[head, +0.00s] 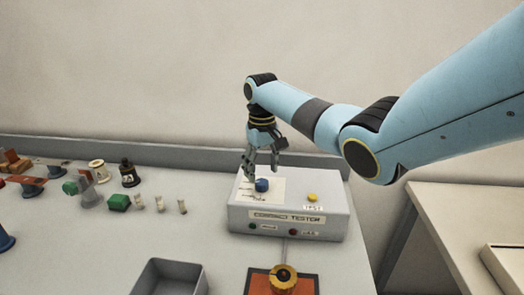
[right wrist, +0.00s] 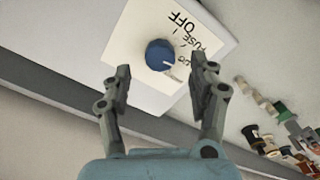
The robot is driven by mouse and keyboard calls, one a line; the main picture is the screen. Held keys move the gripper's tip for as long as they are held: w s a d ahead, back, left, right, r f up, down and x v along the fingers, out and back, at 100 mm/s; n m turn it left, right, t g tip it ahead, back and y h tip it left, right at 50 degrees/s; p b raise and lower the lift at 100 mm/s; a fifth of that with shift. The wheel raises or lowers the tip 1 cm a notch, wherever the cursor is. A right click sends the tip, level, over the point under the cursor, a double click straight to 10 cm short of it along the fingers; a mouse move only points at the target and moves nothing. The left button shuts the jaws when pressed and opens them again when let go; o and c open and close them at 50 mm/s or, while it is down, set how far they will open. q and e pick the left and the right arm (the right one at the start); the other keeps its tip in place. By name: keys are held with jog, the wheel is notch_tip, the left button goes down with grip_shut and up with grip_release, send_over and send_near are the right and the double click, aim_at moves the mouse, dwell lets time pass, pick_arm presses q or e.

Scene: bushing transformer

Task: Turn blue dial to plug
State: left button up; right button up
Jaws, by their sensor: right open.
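The blue dial (head: 262,185) is on the top panel of the grey contact tester box (head: 325,224), on a pale label plate. In the right wrist view the blue dial (right wrist: 160,55) has a white mark at its lower right side. The words OFF, FUSE and a partly hidden PLUG are printed beside it; the mark lies near the PLUG lettering. My right gripper (head: 261,171) is above the dial, pointing down. In the right wrist view its open fingers (right wrist: 161,72) are on either side of the dial, with gaps to it. My left gripper is not in view.
A yellow test button (head: 312,198) is right of the dial. A grey bin (head: 203,283) and an orange pad (head: 257,281) with a brass-coloured part (head: 283,279) are in front.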

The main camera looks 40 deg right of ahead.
aim_at(262, 182)
notch_tip(262, 182, up, 8)
jog(key=shift+f, duration=0.1)
dwell(0.7)
